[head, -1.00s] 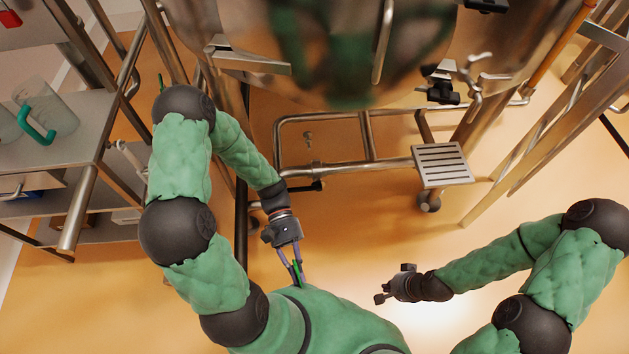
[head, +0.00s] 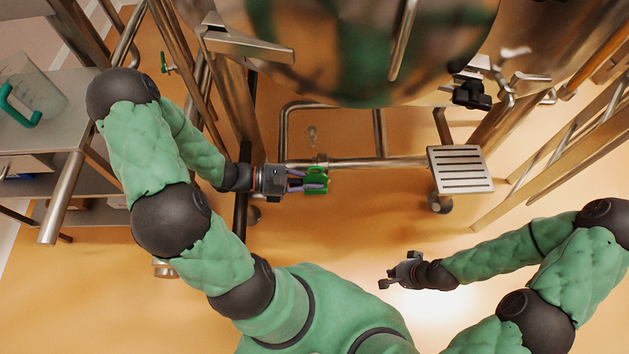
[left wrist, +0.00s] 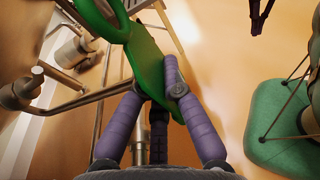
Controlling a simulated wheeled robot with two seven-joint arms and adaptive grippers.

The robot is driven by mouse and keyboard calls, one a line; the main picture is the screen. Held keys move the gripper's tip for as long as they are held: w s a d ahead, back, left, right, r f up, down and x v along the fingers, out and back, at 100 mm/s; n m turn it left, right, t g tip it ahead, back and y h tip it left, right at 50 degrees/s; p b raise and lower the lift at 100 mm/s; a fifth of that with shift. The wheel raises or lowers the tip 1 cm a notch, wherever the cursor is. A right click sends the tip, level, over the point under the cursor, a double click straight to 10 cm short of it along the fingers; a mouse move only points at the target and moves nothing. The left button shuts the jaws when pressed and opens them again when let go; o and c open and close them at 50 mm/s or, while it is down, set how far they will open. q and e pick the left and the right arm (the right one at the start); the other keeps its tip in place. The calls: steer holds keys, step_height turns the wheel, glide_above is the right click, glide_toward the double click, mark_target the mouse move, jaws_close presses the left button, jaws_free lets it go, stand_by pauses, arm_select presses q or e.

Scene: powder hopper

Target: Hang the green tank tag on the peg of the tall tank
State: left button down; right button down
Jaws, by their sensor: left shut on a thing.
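The green tank tag (head: 316,181) is between the purple fingers of my left gripper (head: 308,181) in the head view. In the left wrist view the tag (left wrist: 146,68) runs up between the fingers (left wrist: 150,95), with its ring-shaped end at the top edge. My left gripper is shut on it, in the air near the steel floor frame. My right gripper (head: 390,278) is low at the right, apart from everything; its finger opening is unclear. A large shiny steel vessel (head: 330,40) fills the top of the head view. I cannot make out a peg or tell whether this is the tall tank.
A grey shelf (head: 45,137) with a green-handled clear jug (head: 35,85) stands at the left. Steel legs and pipes surround the vessel. A slotted step (head: 460,169) is at the right of the frame. The orange floor in the middle is clear.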

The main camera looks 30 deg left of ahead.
arm_select(q)
steer(key=w+a+f+b, duration=0.1)
steer(key=w+a, duration=0.3)
steer(key=w, duration=0.4)
steer(key=shift+a+f+b, duration=0.25)
steer(key=shift+a+b, duration=0.15)
steer(key=shift+b, duration=0.4)
stand_by(0.4)
stand_by(0.7)
steer(key=c, duration=1.3)
jaws_free()
steer(key=v, duration=1.2)
steer(key=shift+f, duration=0.15)
steer(key=shift+a, duration=0.15)
